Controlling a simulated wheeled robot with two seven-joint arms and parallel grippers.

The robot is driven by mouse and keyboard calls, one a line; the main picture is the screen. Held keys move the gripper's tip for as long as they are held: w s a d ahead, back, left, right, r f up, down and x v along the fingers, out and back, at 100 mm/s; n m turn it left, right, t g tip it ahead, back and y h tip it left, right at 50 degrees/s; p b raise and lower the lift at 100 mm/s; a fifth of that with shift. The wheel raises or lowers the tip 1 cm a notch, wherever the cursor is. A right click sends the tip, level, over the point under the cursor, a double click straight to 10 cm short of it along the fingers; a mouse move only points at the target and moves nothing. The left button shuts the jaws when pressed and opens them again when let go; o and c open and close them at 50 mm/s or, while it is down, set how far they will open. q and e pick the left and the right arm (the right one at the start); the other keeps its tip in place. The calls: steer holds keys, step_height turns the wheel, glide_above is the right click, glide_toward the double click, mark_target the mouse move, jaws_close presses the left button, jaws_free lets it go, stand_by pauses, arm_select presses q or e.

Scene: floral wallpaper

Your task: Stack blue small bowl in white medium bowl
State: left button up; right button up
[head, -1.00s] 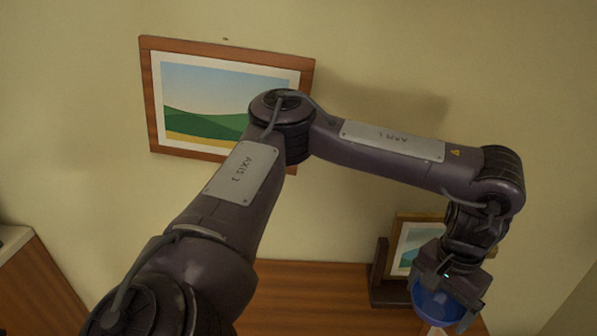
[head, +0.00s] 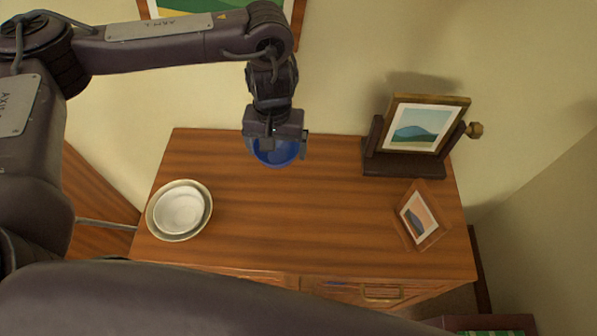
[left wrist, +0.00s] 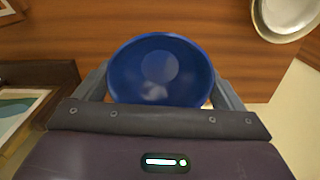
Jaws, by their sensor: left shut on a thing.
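The blue small bowl (head: 277,154) is held by my left gripper (head: 275,142), above the back of the wooden cabinet top. In the left wrist view the blue bowl (left wrist: 158,68) sits between the two fingers, with its inside facing the camera. The white medium bowl (head: 179,210) rests inside a larger cream bowl (head: 151,221) at the left of the cabinet top. These nested bowls are left of my left gripper and apart from it. Part of them shows at the top right of the left wrist view (left wrist: 289,14). My right gripper is not in view.
The wooden cabinet top (head: 310,215) is clear in the middle. A framed picture on a dark stand (head: 413,130) is at the back right. A smaller framed picture (head: 419,216) lies in front of it. A drawer handle (head: 381,293) shows at the front.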

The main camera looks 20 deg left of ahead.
arm_select(q)
steer(key=shift+s+d+r+p, duration=0.1)
steer(key=shift+s+r+p, duration=0.3)
steer(key=shift+p, duration=0.1)
steer(key=shift+s+f+n, duration=0.1)
steer(key=shift+f+n, duration=0.05)
steer(key=shift+n, duration=0.15)
steer(key=b, duration=0.5)
glide_above(283, 202)
step_height(283, 202, down, 17)
steer(key=shift+r, duration=0.2)
step_height(283, 202, down, 4)
steer(key=shift+r+b, duration=0.1)
steer(key=shift+b, duration=1.05)
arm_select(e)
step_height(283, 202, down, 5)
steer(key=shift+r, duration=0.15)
arm_select(q)
steer(key=o, duration=0.8)
steer(key=shift+c, duration=0.2)
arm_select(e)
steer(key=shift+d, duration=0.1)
